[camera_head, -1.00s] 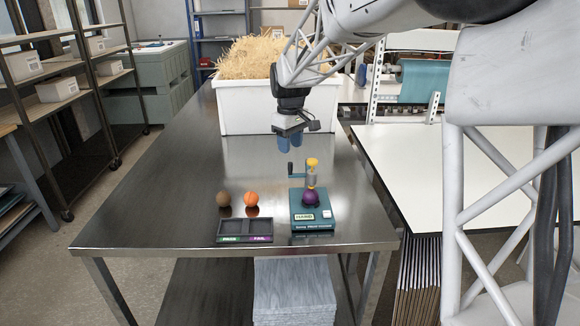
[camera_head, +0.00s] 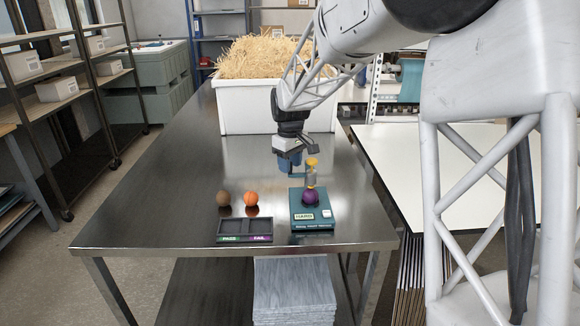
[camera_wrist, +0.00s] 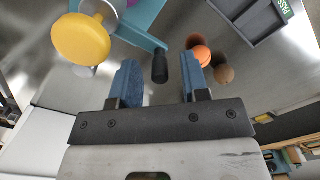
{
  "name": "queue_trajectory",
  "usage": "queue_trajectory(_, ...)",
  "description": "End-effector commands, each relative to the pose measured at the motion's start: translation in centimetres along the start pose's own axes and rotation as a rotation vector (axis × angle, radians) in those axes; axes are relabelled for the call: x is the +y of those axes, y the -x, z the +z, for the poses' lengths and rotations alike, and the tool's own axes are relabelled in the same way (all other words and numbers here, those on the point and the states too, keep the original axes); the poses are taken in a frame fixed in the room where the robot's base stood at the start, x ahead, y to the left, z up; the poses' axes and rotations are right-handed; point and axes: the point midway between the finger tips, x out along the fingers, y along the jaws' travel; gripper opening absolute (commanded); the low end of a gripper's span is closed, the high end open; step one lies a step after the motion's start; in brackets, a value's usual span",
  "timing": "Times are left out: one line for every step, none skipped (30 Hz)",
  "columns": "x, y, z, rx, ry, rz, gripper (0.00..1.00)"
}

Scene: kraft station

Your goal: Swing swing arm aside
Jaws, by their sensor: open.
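The teal tester (camera_head: 311,222), labelled HARD, stands near the front of the metal table with a purple ball (camera_head: 310,199) in it. Its yellow knob (camera_head: 312,161) sits above the ball and shows large in the wrist view (camera_wrist: 82,38). The teal swing arm (camera_wrist: 140,36) reaches out beside the knob and ends in a black handle (camera_wrist: 160,68). My gripper (camera_head: 289,165) is open just left of the knob. In the wrist view the handle appears between its blue fingers, with gaps on both sides. The gripper hides most of the swing arm in the head view.
An orange ball (camera_head: 250,199) and a brown ball (camera_head: 223,199) lie left of the tester, behind a dark PASS/FAIL tray (camera_head: 244,230). A white bin of straw (camera_head: 230,108) stands behind. The table's left side is clear.

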Motion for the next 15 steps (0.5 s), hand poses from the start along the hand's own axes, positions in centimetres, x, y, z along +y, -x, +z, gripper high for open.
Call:
queue_trajectory(-0.01, -0.41, 0.01, 0.0, 0.0, 0.0, 0.42)
queue_trajectory(-0.01, -0.61, 0.01, 0.0, 0.0, 0.0, 0.42)
queue_trajectory(-0.01, -0.81, 0.01, 0.0, 0.0, 0.0, 0.42)
queue_trajectory(-0.01, -0.93, 0.02, 0.0, 0.0, 0.0, 0.42)
queue_trajectory(-0.01, -1.03, 0.02, 0.0, 0.0, 0.0, 0.42)
queue_trajectory(-0.01, -1.12, 0.02, 0.0, 0.0, 0.0, 0.42)
queue_trajectory(-0.01, -1.17, 0.02, 0.0, 0.0, 0.0, 0.42)
queue_trajectory(-0.01, -1.2, 0.02, 0.0, 0.0, 0.0, 0.42)
queue_trajectory(-0.01, -1.22, 0.01, 0.0, 0.0, 0.0, 0.42)
queue_trajectory(-0.01, -1.22, 0.01, 0.0, 0.0, 0.0, 0.42)
queue_trajectory(-0.01, -1.21, 0.01, 0.0, 0.0, 0.0, 0.42)
queue_trajectory(-0.01, -1.21, 0.01, 0.0, 0.0, 0.0, 0.42)
queue_trajectory(-0.01, -1.21, 0.01, 0.0, 0.0, 0.0, 0.42)
queue_trajectory(-0.01, -1.21, 0.01, 0.0, 0.0, 0.0, 0.42)
queue_trajectory(-0.01, -1.21, 0.01, 0.0, 0.0, 0.0, 0.4)
